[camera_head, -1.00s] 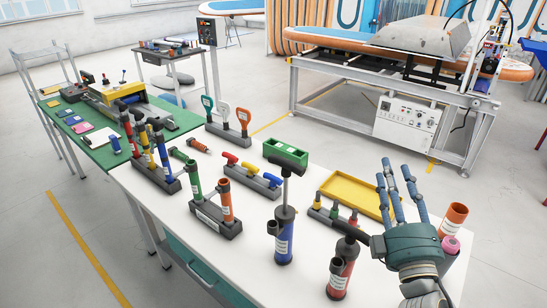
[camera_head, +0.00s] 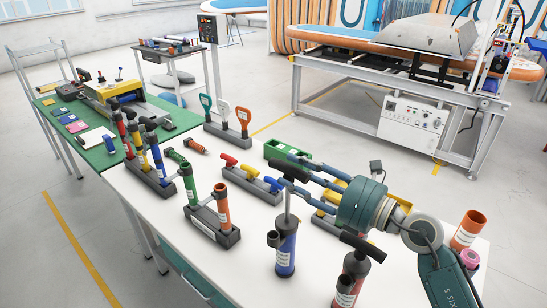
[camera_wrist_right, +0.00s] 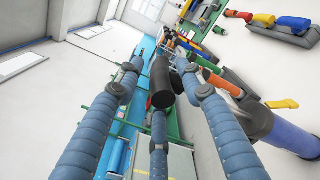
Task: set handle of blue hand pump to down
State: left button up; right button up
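The blue hand pump (camera_head: 286,250) stands upright on the white table. Its rod (camera_head: 288,205) stands well out of the body, so the handle is raised. The black handle (camera_head: 289,168) is at the top, partly hidden by my fingers. My right gripper (camera_head: 300,170) reaches in from the right with its fingers extended around the handle. In the right wrist view the handle's end (camera_wrist_right: 161,85) shows between the spread fingers, and the blue body (camera_wrist_right: 290,135) lies to the right. I cannot tell whether the fingers touch the handle. My left gripper is out of view.
A red pump (camera_head: 350,282) with a low black handle stands close to the right, under my right arm. Racks with green and orange tubes (camera_head: 222,205) stand to the left.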

aim_at(272, 161)
jog(key=p+x, duration=0.1)
jog(key=x, duration=0.6)
jog(key=shift+p, duration=0.35)
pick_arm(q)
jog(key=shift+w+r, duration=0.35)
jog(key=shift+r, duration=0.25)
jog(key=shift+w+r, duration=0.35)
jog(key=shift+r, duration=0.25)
pick_arm(e)
jog(key=shift+d, duration=0.1)
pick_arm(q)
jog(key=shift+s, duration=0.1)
pick_arm(e)
grip_shut()
